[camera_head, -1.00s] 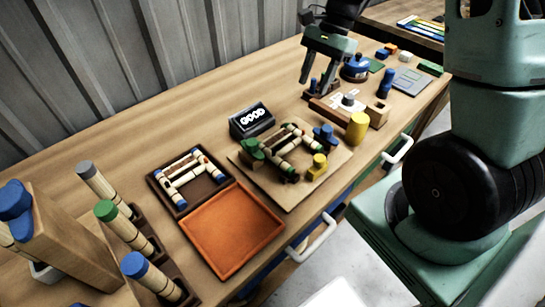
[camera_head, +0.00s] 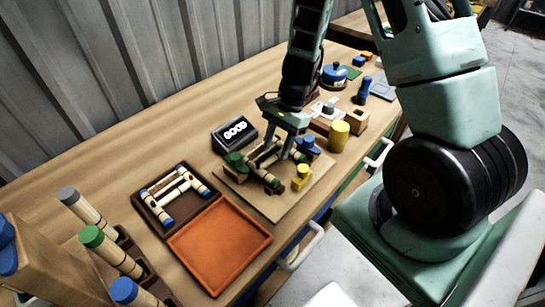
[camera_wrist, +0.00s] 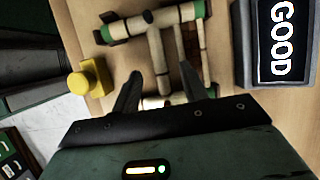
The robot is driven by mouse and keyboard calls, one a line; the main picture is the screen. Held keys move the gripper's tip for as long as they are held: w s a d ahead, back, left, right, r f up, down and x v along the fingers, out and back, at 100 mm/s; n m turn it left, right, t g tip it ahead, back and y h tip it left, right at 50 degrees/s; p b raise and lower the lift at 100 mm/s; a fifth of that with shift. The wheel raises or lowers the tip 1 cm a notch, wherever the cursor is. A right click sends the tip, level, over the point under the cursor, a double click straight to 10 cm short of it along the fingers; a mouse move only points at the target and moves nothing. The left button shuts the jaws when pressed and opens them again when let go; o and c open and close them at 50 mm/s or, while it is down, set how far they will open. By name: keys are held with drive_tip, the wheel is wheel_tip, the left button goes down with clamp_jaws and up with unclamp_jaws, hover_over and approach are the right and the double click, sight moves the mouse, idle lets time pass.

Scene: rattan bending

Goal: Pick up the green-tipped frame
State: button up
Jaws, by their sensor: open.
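In the wrist view the frame (camera_wrist: 158,62) shows green ends at the top, with a crossbar running down between my fingers. My gripper (camera_head: 278,143) is open just above the frame, partly hiding it in the head view. In the wrist view my gripper's fingers (camera_wrist: 168,90) are spread on either side of the crossbar. The frame's far part is hidden behind my gripper, and I cannot tell whether the fingers touch it.
Another frame (camera_head: 176,190) lies in a dark tray, beside an empty orange tray (camera_head: 220,244). A yellow cylinder (camera_head: 339,136) stands to the right.

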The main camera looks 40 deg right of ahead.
drive_tip(key=shift+x, duration=1.1)
clamp_jaws()
